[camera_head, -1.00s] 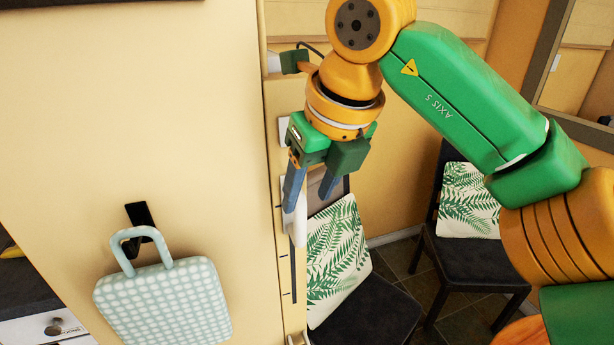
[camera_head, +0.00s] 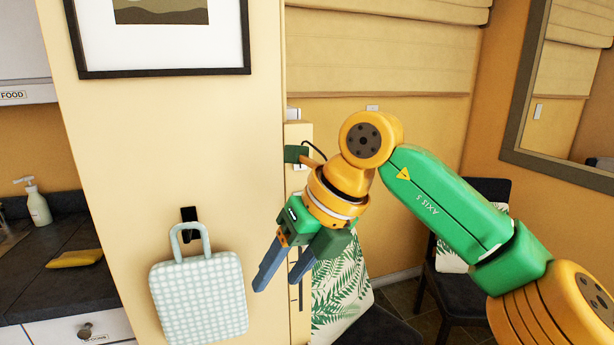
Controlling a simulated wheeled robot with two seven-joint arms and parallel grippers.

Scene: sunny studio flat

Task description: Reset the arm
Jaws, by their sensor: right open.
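My right arm, green and orange, comes in from the right edge in the head view. My right gripper (camera_head: 279,267) has two blue-grey fingers that point down and to the left. The fingers are apart with nothing between them. The gripper is in front of the right edge of the cream wall panel, to the right of a hanging bag. My left gripper is not in view.
A pale dotted bag (camera_head: 199,297) hangs by its handle from a black hook (camera_head: 189,224). A framed picture (camera_head: 163,72) is above it. A counter (camera_head: 62,287) with a soap bottle (camera_head: 38,205) is at left. Chairs with leaf-print cushions (camera_head: 340,293) stand behind my arm.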

